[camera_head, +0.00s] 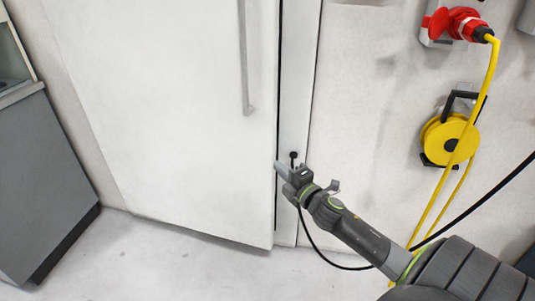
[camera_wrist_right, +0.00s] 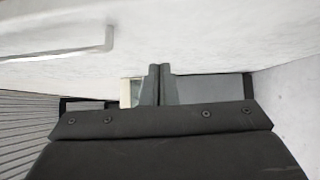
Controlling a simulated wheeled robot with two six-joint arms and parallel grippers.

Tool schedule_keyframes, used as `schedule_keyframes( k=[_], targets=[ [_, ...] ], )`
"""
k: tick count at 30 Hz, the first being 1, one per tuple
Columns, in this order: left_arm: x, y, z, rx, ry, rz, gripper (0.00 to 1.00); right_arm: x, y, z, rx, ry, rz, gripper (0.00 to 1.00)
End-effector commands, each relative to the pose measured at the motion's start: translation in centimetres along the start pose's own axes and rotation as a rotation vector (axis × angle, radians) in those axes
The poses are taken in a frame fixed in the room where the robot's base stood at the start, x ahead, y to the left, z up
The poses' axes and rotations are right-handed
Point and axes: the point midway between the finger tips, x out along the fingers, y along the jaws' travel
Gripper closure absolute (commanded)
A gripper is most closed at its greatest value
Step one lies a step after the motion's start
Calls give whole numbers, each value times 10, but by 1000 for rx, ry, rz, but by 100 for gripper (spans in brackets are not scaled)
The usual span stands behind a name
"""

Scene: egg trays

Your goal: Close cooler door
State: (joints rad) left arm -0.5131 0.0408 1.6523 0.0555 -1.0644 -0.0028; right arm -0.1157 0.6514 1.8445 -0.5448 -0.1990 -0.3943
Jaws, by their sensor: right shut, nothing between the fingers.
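The white cooler door (camera_head: 160,110) fills the left and middle of the head view, with a long vertical handle (camera_head: 244,60) near its right edge. A narrow dark gap runs along that right edge, beside the frame. My right gripper (camera_head: 280,168) is at the door's right edge, below the handle. Its fingers are shut and empty; I cannot tell whether they touch the door. In the right wrist view the shut fingers (camera_wrist_right: 159,85) are near the pale door surface (camera_wrist_right: 200,40), and the handle (camera_wrist_right: 85,47) shows at upper left. My left gripper is not in view.
A grey cabinet (camera_head: 45,180) stands at the left. On the right wall are a red socket and plug (camera_head: 460,23) and a yellow cable reel (camera_head: 447,140) with a yellow cable hanging down. The pale floor (camera_head: 150,260) in front of the door is clear.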

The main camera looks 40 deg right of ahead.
Motion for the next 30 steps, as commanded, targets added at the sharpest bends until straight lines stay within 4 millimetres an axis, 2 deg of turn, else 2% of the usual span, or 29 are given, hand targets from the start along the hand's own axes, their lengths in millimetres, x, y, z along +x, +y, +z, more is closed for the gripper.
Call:
schedule_keyframes(
  k=[5,10,14,27,30],
  targets=[
    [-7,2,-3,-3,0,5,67,-12,-8,0,7,-96,-28,100],
    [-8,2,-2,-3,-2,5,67,-5,-8,2,5,-112,-32,100],
    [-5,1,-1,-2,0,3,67,12,-8,3,8,-111,-31,100],
    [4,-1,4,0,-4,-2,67,90,-10,11,8,-109,-31,100],
    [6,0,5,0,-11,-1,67,98,-12,26,3,-111,-32,100]
  ],
)
